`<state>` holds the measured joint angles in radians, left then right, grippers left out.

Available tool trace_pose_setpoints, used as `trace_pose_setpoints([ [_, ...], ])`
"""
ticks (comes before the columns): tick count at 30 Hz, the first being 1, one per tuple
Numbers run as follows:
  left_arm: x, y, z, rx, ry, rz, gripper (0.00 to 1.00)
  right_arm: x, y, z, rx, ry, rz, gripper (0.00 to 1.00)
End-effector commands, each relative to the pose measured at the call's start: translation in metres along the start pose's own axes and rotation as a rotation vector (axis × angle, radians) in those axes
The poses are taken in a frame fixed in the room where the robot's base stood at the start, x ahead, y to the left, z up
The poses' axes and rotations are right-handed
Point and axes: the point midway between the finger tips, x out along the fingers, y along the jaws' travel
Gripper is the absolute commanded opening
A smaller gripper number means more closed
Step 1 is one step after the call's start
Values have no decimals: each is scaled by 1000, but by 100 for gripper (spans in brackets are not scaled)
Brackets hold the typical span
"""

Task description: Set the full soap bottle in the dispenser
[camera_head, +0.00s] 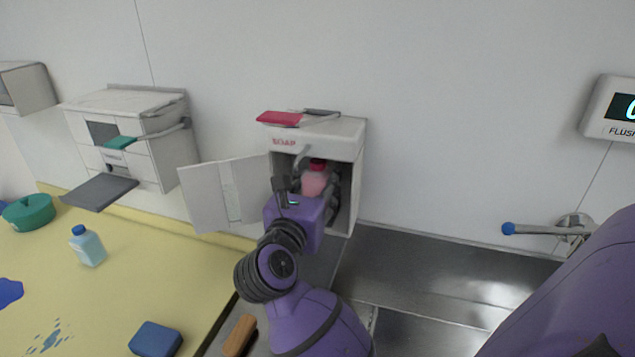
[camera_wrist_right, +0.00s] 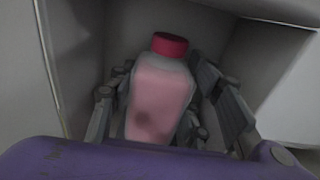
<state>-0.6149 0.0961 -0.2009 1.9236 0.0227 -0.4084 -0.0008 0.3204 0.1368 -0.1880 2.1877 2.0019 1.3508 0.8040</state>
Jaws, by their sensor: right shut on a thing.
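The soap bottle (camera_head: 314,180) is pink with a red cap and stands inside the open soap dispenser (camera_head: 345,139) on the wall. In the right wrist view the bottle (camera_wrist_right: 160,92) is upright, or nearly so, between the two fingers. My right gripper (camera_head: 315,187) reaches into the dispenser and is shut on the bottle. The dispenser's white door (camera_head: 205,195) hangs open to the left. The bottle's base is hidden by my wrist, so I cannot tell whether it rests on the dispenser floor. My left gripper is not in view.
A second white dispenser (camera_head: 170,160) is on the wall at left. A steel sink surface (camera_head: 430,275) and a blue-tipped lever (camera_head: 540,229) are at right.

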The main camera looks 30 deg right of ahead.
Motion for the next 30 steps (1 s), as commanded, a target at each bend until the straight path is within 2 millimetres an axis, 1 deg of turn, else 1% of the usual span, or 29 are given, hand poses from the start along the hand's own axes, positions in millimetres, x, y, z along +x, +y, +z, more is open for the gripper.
trace_pose_setpoints([
  [4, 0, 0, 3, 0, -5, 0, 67, 0, 0, -2, 1, -1, 0, 4],
  [5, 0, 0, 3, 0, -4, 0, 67, 0, 0, -1, 1, -2, 0, 47],
  [9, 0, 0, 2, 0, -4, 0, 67, 0, 0, -1, 1, -2, 0, 66],
  [18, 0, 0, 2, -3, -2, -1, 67, 0, 0, -3, -1, 2, -1, 67],
  [21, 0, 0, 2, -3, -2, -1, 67, -5, 0, -3, 0, 3, 0, 67],
  [23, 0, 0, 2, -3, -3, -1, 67, -12, 0, -4, 0, 4, 0, 67],
  [26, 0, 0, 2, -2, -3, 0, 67, -29, 0, -3, 3, 6, 1, 67],
  [30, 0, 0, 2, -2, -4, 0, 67, -60, 0, -4, 1, 6, 1, 67],
])
